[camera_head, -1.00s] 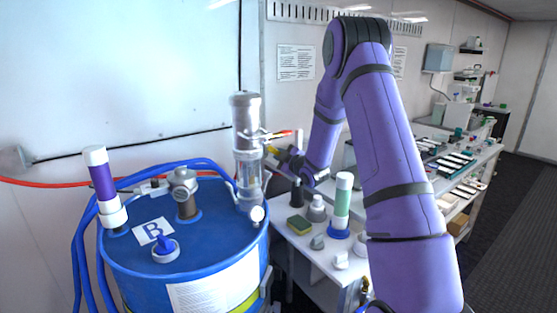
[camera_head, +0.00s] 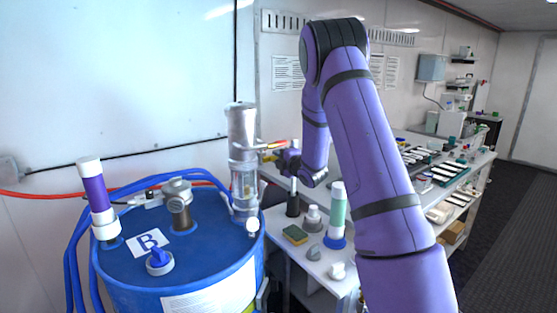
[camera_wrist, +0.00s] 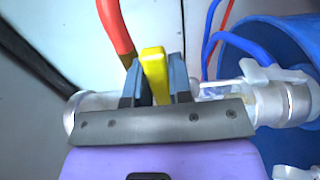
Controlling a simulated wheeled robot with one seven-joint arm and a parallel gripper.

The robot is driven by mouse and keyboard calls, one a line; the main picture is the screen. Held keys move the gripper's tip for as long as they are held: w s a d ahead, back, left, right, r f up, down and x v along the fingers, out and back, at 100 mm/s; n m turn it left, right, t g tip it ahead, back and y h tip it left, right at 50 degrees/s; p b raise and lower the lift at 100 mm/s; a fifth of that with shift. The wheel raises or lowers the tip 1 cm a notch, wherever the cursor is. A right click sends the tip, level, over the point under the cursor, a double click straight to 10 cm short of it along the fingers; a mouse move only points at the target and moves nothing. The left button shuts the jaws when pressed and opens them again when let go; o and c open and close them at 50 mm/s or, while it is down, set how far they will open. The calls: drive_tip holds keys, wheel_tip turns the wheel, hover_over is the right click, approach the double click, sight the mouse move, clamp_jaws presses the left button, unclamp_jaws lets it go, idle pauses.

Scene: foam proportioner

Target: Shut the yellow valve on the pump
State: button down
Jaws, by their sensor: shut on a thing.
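The pump (camera_head: 243,150) is an upright grey and clear cylinder on top of the blue barrel in the head view. In the wrist view part of its metal body (camera_wrist: 281,101) shows at the right. The yellow valve (camera_wrist: 154,74) shows there as an upright yellow handle between my two dark fingers. My gripper (camera_wrist: 153,82) is shut on this handle, one finger on each side. In the head view my gripper (camera_head: 279,159) is just right of the pump, small and partly merged with the fittings. The handle's base is hidden behind my gripper in the wrist view.
The blue barrel (camera_head: 205,265) carries blue hoses and a purple-and-white cylinder (camera_head: 98,198). A red hose (camera_wrist: 115,30) rises beside the handle. A white bench (camera_head: 305,262) below my arm holds a sponge (camera_head: 295,234), a green-and-white tube (camera_head: 338,212) and small fittings.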

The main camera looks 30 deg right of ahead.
idle(0.4)
drive_tip(key=c, duration=1.3)
unclamp_jaws()
drive_tip(key=s, duration=1.1)
drive_tip(key=shift+d, duration=0.2)
drive_tip(key=shift+w, duration=0.1)
